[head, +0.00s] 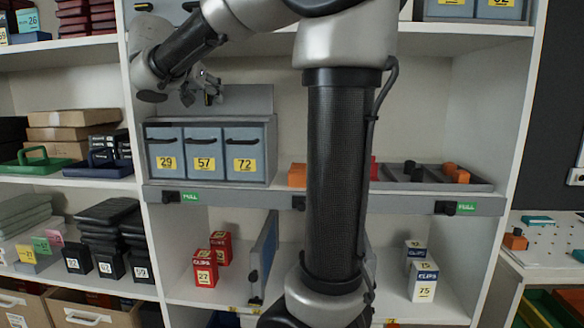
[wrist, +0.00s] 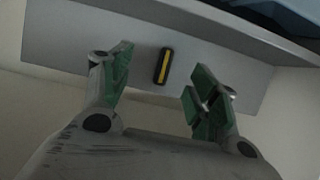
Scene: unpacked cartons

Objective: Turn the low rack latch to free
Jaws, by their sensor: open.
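A short black latch bar with a yellow stripe (wrist: 163,66) sits on a flat grey panel (wrist: 70,38) in the wrist view. The bar stands nearly upright in that picture, tilted slightly. My gripper (wrist: 158,62) is open, with one green-padded finger on each side of the bar and clear gaps on both sides. No finger visibly touches it. In the head view my gripper (head: 200,88) is in front of the grey back panel (head: 252,98) above the blue-grey bin rack. The latch is too small there to read its setting.
Blue-grey bins (head: 205,150) marked 29, 57 and 72 stand just below my gripper. A grey shelf rail (head: 240,201) with black catches and green PULL labels runs beneath. Red boxes (head: 205,270) and a blue upright panel (head: 264,255) are lower down. My arm hides the shelf's middle.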

